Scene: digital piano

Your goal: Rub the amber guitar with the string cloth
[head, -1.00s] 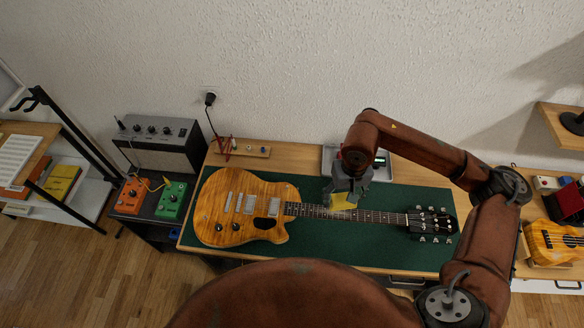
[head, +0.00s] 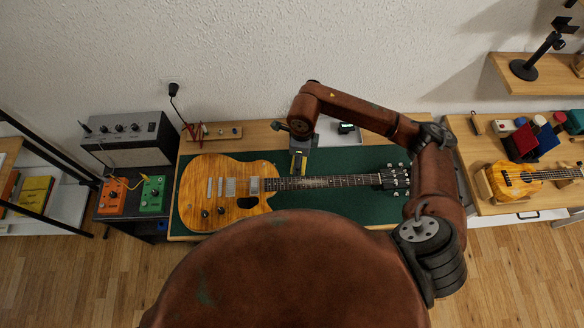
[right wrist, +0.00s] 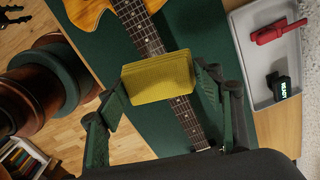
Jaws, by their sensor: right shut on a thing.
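The amber guitar (head: 228,190) lies flat on a green mat (head: 345,205) on the workbench, its body to the left and its neck to the right. My right gripper (head: 300,160) is just behind the neck near the body in the head view. In the right wrist view the right gripper (right wrist: 160,88) is shut on a folded yellow cloth (right wrist: 158,78), held in front of the guitar neck (right wrist: 140,28). I cannot tell whether the cloth touches the strings. My left gripper is not in view.
A grey tray (right wrist: 242,60) at the back of the bench holds a red tool (right wrist: 278,31) and a small device. An amplifier (head: 132,140) and orange and green pedals (head: 112,197) stand left. A ukulele (head: 515,178) lies on the right bench.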

